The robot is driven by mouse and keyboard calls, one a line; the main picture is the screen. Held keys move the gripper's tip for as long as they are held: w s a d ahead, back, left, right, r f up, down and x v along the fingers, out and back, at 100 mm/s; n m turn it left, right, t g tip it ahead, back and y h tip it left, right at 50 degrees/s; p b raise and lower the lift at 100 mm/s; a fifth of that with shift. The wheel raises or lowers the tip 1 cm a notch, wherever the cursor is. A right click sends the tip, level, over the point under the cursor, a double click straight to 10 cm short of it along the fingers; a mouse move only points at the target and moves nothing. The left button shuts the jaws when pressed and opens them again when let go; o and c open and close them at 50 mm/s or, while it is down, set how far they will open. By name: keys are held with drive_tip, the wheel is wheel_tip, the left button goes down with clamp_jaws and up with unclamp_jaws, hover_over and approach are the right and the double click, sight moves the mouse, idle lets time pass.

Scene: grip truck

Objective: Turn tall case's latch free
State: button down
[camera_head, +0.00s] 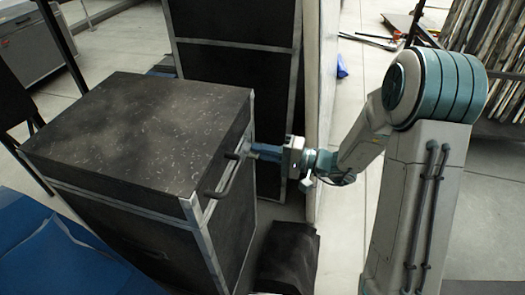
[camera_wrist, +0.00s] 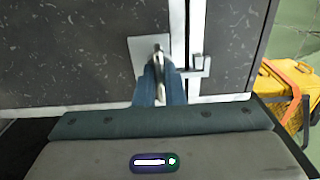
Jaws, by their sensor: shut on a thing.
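The black case (camera_head: 130,130) with a scuffed top and metal edges stands at the left in the head view. Its dark scuffed face (camera_wrist: 70,50) fills much of the wrist view. The latch (camera_wrist: 157,58) is a small metal piece on a pale plate (camera_wrist: 138,46). My gripper (camera_wrist: 158,80) is shut on the latch, with its blue fingers on either side of it. In the head view my gripper (camera_head: 256,150) reaches the case's right side from the right, and the fingers hide the latch there.
A dark bar handle (camera_head: 222,181) juts from the case's right side, close to my fingers. A taller black case (camera_head: 238,60) stands behind. A dark bag-like thing (camera_head: 288,255) lies on the floor below my gripper. A yellow case (camera_wrist: 290,88) shows at right in the wrist view.

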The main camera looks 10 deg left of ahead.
drive_tip(key=shift+m, duration=0.3)
drive_tip(key=shift+m+p, duration=7.4)
drive_tip(key=shift+m, duration=1.2)
drive_tip(key=c, duration=1.5)
unclamp_jaws()
drive_tip(key=shift+d, duration=0.15)
drive_tip(key=d, duration=0.4)
drive_tip(key=s+d, duration=0.1)
drive_tip(key=d, duration=0.4)
drive_tip(key=s+d+p, duration=0.1)
drive_tip(key=d, duration=0.3)
drive_tip(key=shift+d, duration=0.25)
